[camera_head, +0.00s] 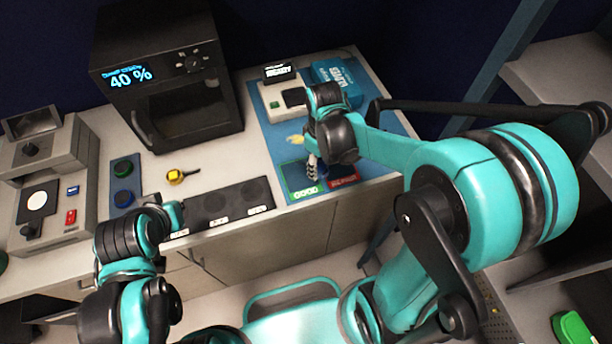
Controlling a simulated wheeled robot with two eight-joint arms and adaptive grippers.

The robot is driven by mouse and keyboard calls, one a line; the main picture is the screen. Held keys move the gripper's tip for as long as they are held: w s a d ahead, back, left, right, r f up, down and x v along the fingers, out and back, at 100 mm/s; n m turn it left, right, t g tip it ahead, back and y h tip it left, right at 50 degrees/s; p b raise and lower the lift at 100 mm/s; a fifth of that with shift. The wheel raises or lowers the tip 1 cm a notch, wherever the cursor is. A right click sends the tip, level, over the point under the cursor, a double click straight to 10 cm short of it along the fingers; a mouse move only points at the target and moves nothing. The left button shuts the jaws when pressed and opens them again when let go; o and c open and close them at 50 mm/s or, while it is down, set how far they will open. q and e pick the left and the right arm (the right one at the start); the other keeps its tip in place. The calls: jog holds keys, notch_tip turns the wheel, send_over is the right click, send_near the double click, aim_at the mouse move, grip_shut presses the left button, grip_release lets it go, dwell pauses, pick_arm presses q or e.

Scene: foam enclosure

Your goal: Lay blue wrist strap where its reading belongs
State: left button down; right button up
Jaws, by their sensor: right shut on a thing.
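My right gripper (312,172) points down over the blue mat (272,142) at the counter's right end. It is shut on a small dark blue thing, likely the blue wrist strap (323,172), mostly hidden by the fingers. This is at the border between a green-framed field (297,192) and a red field (343,182); I cannot tell whether it touches the surface. The tester (273,103) stands behind, with a small black display (279,72) whose text is too small to read surely. My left gripper (172,214) is near the counter's front edge, its fingers unclear.
A black oven-like cabinet (185,115) reading 40 % stands at the back. A blue box (335,78) is behind my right gripper. A yellow-headed tool (178,175), a dark three-pad strip (228,200) and a grey machine (50,190) occupy the counter's left and middle.

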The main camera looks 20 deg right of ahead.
aim_at(308, 168)
jog(key=w+a+f, duration=0.1)
jog(key=a+f, duration=0.1)
jog(key=a, duration=0.1)
jog(key=shift+w, duration=0.4)
notch_tip(308, 168, down, 4)
jog(key=shift+f+b, duration=0.1)
jog(key=shift+b, duration=0.95)
jog(key=o, duration=0.5)
jog(key=shift+f, duration=0.15)
jog(key=o, duration=0.4)
jog(key=shift+o, duration=0.2)
